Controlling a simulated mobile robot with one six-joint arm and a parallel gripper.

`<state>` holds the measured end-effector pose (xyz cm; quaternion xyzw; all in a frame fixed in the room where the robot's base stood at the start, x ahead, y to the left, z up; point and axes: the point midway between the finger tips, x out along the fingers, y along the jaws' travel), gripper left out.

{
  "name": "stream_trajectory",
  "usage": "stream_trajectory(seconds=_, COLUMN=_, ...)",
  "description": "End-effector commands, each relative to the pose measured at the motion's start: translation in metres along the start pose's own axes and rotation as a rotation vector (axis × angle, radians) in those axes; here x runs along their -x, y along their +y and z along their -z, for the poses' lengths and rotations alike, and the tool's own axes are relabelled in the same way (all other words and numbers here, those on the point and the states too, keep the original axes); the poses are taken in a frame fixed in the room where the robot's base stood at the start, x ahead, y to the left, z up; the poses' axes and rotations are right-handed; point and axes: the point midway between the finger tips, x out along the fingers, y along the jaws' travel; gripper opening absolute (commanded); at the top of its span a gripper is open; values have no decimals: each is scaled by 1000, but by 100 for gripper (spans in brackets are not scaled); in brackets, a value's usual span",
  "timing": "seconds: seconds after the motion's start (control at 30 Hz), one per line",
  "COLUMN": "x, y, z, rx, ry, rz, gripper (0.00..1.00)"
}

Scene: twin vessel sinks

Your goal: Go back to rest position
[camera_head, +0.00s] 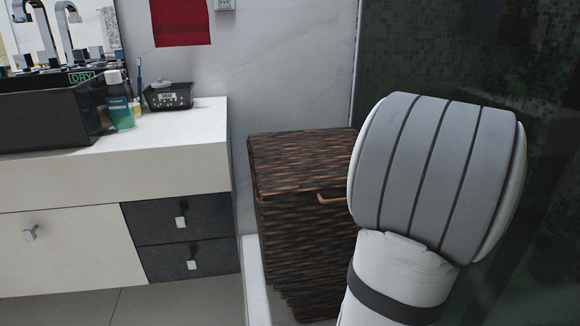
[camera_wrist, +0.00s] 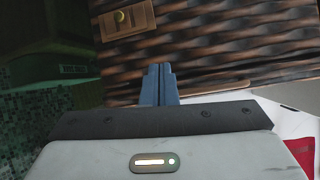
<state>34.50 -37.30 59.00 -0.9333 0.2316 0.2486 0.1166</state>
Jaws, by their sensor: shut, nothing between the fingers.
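My gripper (camera_wrist: 159,84) shows in the wrist view with its two blue-grey fingers pressed together, shut and empty. It points toward the brown woven hamper (camera_wrist: 220,45), whose ribbed surface fills the upper part of that view. The fingertips overlap the hamper in the picture; I cannot tell how far apart they are. In the head view my white and grey arm stands at the right, in front of part of the hamper (camera_head: 300,200). My gripper is not visible there.
A white counter (camera_head: 170,150) with a black vessel sink (camera_head: 45,118), bottle (camera_head: 118,105) and black basket (camera_head: 168,95) stands at the left. Drawers (camera_head: 180,225) are below. A red towel (camera_head: 180,22) hangs on the wall. Dark glass and mosaic tile are at the right.

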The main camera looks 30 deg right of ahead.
Motion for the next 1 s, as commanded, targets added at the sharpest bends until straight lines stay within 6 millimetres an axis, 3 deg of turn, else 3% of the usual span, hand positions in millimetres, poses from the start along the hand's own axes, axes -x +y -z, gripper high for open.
stream_trajectory(seconds=0.17, x=2, y=-6, z=6, rx=2, ry=-1, rz=12, gripper=0)
stream_trajectory(seconds=0.27, x=10, y=-30, z=24, rx=9, ry=-14, rz=64, gripper=0)
stream_trajectory(seconds=0.37, x=26, y=-75, z=51, rx=20, ry=-48, rz=162, gripper=0)
stream_trajectory(seconds=0.5, x=59, y=-151, z=85, rx=44, ry=-141, rz=325, gripper=0)
stream_trajectory(seconds=0.7, x=121, y=-242, z=114, rx=92, ry=-321, rz=495, gripper=0)
stream_trajectory(seconds=0.9, x=193, y=-304, z=133, rx=167, ry=-522, rz=572, gripper=0)
stream_trajectory(seconds=1.0, x=230, y=-325, z=142, rx=216, ry=-617, rz=572, gripper=0)
